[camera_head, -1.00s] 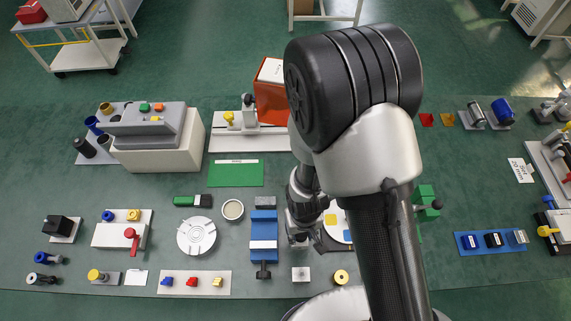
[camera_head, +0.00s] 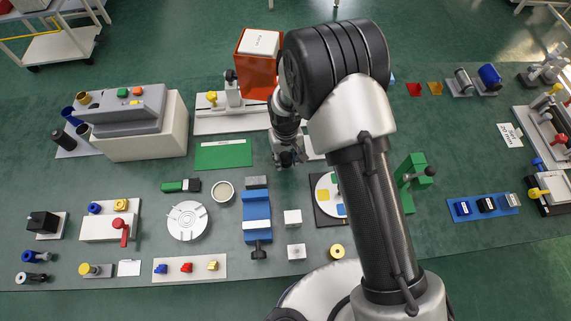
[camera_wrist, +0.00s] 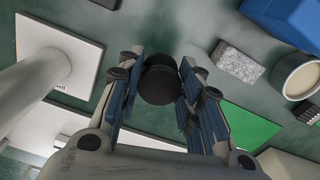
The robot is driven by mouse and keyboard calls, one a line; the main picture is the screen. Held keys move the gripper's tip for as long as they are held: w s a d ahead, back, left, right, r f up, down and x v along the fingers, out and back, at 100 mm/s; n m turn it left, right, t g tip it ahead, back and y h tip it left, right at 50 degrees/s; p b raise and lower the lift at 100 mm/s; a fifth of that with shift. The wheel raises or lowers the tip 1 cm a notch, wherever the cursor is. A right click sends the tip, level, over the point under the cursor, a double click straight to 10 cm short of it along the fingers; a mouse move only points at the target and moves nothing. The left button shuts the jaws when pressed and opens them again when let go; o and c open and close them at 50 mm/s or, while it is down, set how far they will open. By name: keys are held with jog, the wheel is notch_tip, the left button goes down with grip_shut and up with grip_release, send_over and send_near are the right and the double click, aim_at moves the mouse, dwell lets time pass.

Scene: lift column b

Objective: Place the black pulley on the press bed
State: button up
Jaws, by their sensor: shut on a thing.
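The black pulley (camera_wrist: 160,84) is a dark round piece between the fingers of my gripper (camera_wrist: 158,68) in the wrist view. My gripper is shut on it and holds it above the green floor. In the head view my gripper (camera_head: 287,155) is right of the green mat, with the dark pulley (camera_head: 287,160) small at its tip. A pale square plate (camera_wrist: 85,52) with a thick grey column shows left of my gripper in the wrist view. It may be the press bed, but I cannot tell for sure. My arm hides much of this area in the head view.
A blue vise (camera_head: 257,208) and a grey block (camera_head: 256,182) stand below my gripper. The green mat (camera_head: 222,154) lies flat at left. A white base with a column (camera_head: 232,97) and an orange box (camera_head: 258,65) stand behind. A round cup (camera_head: 223,192) is left of the vise.

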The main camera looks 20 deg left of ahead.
aim_at(286, 165)
jog(key=shift+a+f+b, duration=0.1)
jog(key=shift+f+b, duration=0.4)
jog(key=shift+f, duration=1.75)
jog(key=shift+f, duration=0.1)
jog(key=o, duration=0.8)
notch_tip(286, 165, up, 12)
jog(key=p, duration=0.3)
